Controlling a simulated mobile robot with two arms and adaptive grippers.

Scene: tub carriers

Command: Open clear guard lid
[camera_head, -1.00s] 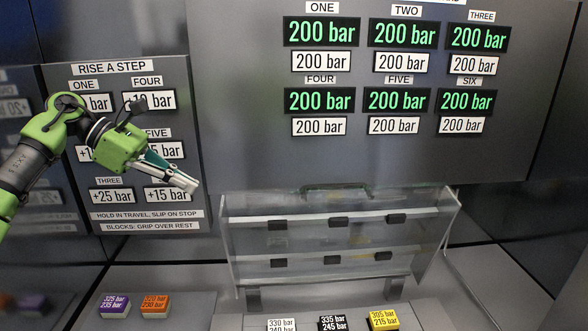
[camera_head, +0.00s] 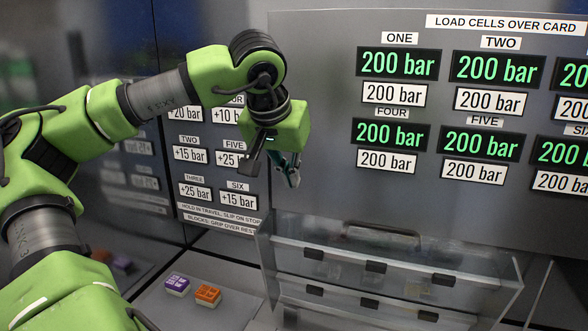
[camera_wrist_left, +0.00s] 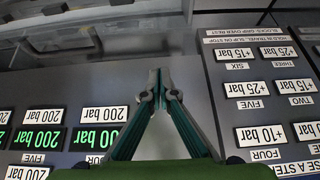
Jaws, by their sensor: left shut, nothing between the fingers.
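The clear guard lid (camera_head: 430,287) is a transparent panel low in the head view, over a case with several small black pieces. It looks closed. A dark bar like a handle (camera_head: 385,231) runs along its upper edge. My left gripper (camera_head: 290,178) points down above the lid's upper left corner, apart from it. In the left wrist view its fingers (camera_wrist_left: 160,78) meet at the tips with nothing between them. That view is upside down, and part of the case shows faintly at its upper left. My right gripper is not in view.
A grey panel with several 200 bar readouts (camera_head: 398,63) stands behind the lid. A step label panel (camera_head: 205,170) is behind my left gripper. Purple (camera_head: 177,284) and orange (camera_head: 208,294) blocks sit on the ledge left of the lid.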

